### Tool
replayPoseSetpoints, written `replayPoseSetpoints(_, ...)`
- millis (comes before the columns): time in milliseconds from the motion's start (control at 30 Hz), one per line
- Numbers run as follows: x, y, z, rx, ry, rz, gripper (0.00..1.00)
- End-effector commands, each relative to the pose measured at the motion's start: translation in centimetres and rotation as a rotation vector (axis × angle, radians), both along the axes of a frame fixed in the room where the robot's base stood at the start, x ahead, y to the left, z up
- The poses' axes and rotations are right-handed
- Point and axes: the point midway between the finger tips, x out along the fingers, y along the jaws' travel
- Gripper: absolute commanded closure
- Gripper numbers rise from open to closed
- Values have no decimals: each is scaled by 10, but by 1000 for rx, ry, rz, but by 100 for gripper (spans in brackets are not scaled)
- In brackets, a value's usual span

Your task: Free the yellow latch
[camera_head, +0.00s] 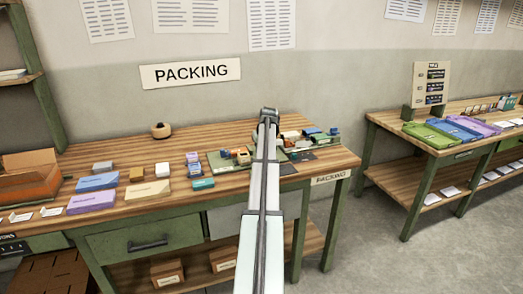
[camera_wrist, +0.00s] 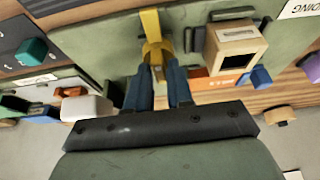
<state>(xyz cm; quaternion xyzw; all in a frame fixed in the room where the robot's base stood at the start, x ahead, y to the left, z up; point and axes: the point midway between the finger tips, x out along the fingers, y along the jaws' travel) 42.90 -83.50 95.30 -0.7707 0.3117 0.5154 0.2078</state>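The yellow latch (camera_wrist: 151,24) shows in the wrist view as an upright yellow strip on a green board (camera_wrist: 105,45), widening into a rounded part at its lower end. My gripper (camera_wrist: 158,70) has its two dark blue fingers pointing at that lower end. The fingers stand a little apart, with a small tan or yellow piece showing between them. I cannot tell whether they touch it. In the head view my arm crosses the middle of the packing table and hides the gripper and the latch.
A wooden box with a dark opening (camera_wrist: 235,45) stands right of the latch, near a blue block (camera_wrist: 261,78). A teal block (camera_wrist: 32,51) and a white block (camera_wrist: 87,107) are at left. Boxes and cards crowd the packing table (camera_head: 140,229); a second table (camera_head: 385,122) stands right.

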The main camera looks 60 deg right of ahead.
Motion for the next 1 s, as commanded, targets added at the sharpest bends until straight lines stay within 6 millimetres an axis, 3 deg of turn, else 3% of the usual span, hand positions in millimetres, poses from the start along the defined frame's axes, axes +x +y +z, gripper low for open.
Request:
replayPoseSetpoints(167,0,0,0,0,0,-1,62)
replayPoseSetpoints(567,-3,3,9,0,-1,-2,62)
replayPoseSetpoints(1000,-25,24,83,-2,-2,-2,62)
